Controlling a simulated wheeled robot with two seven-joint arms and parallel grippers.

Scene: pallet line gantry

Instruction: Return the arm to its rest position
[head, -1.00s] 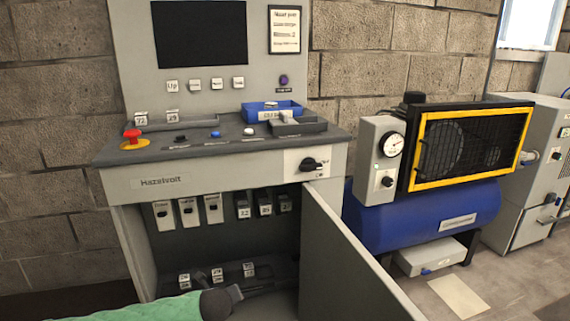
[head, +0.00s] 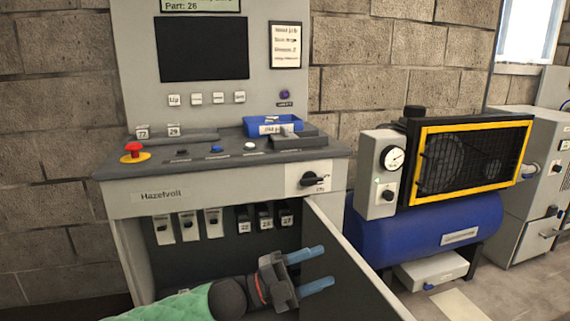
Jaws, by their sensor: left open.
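My left arm comes in from the bottom left with a green sleeve. Its left gripper (head: 316,270) has two blue fingers held apart with nothing between them. It is in front of the open lower compartment of the grey control cabinet (head: 225,203), with its fingers pointing right toward the open door (head: 345,255). Whether the fingers touch the door I cannot tell. My right gripper is not in view.
Labelled modules (head: 188,227) hang in a row inside the cabinet. The desk above bears a red stop button (head: 133,149), a blue tray (head: 273,125) and a rotary switch (head: 312,179). A blue compressor tank (head: 425,223) stands to the right.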

